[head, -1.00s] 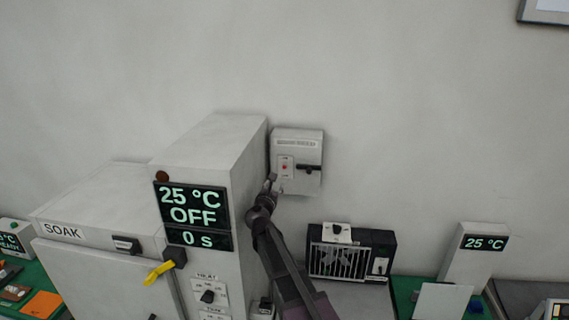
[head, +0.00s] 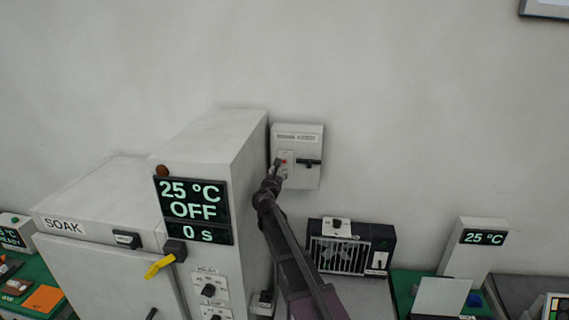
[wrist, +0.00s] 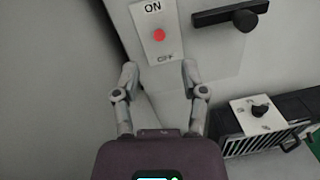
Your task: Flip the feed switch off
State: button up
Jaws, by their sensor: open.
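The feed switch is on a pale wall box (head: 310,176) behind the oven cabinet. In the wrist view its plate (wrist: 157,50) reads ON at the top and OFF at the bottom, with a round red knob (wrist: 159,35) between them. A black handle (wrist: 230,14) sits to the right on the same box; it also shows in the head view (head: 309,163). My gripper (wrist: 158,70) is open and empty, its fingertips either side of the plate's lower end. I cannot tell whether they touch the box. In the head view my gripper (head: 278,168) partly covers the plate.
The tall oven cabinet (head: 250,190), with a display reading 25 °C OFF, stands close to the left of my arm. A black fan unit (head: 350,248) is below right of the box. The wall above is clear.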

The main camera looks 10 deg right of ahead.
aim_at(284, 162)
jog(key=x, duration=0.8)
